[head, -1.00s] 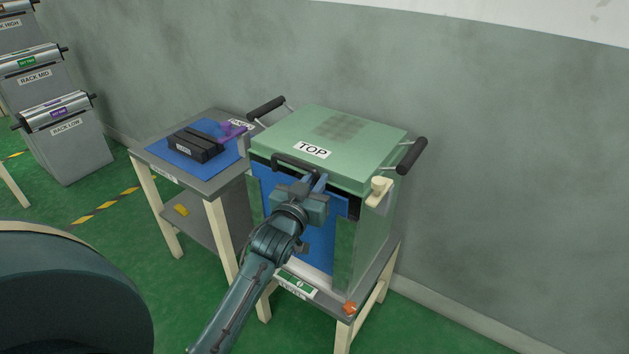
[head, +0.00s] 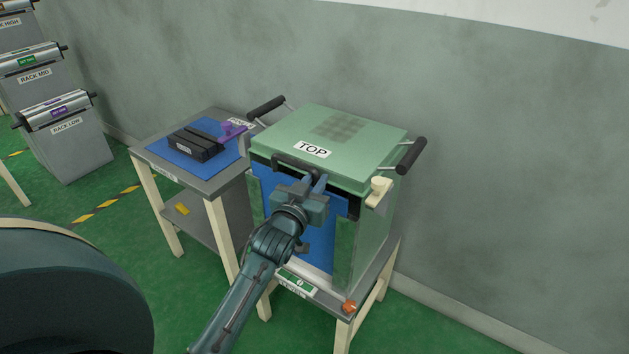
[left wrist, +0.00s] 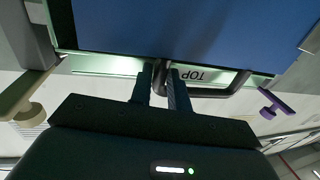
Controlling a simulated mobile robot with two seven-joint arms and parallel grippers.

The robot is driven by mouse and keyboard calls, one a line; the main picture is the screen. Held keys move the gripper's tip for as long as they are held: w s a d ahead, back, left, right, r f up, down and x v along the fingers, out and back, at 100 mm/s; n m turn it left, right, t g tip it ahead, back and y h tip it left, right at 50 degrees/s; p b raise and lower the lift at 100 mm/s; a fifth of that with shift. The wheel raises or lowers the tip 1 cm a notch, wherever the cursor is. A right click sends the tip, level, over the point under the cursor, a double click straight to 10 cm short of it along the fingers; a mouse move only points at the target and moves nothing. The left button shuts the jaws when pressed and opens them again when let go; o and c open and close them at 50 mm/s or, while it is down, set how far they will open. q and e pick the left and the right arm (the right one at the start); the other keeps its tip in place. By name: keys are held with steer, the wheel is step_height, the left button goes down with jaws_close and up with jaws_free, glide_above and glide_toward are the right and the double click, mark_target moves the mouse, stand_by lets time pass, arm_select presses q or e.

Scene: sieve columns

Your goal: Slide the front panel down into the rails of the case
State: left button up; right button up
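The green case (head: 375,250) stands on a small table, under a light-green lid (head: 345,135) marked TOP. The blue front panel (head: 322,245) is upright at the front of the case, between two green side strips (head: 345,250) that look like the rails. A black bar handle (head: 290,162) crosses the top edge of the panel. My left gripper (head: 317,180) is at the right end of this handle. In the left wrist view, its fingers (left wrist: 160,92) close around one end of the handle (left wrist: 215,94). The panel's lower edge is partly hidden by my arm. My right gripper is not in view.
A cream latch (head: 378,192) and black side handles (head: 412,155) jut from the case. An orange knob (head: 349,307) sits near the table's front corner.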

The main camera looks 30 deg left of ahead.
arm_select(q)
steer(key=shift+s+r+p, duration=0.2)
steer(key=shift+p, duration=0.15)
stand_by(0.9)
steer(key=shift+f, duration=0.25)
stand_by(0.4)
steer(key=shift+r+p, duration=0.2)
steer(key=shift+p, duration=0.1)
stand_by(0.9)
steer(key=shift+s+p, duration=0.25)
steer(key=shift+p, duration=0.1)
stand_by(0.5)
steer(key=shift+f+b, duration=1.85)
steer(key=shift+f, duration=0.85)
stand_by(1.3)
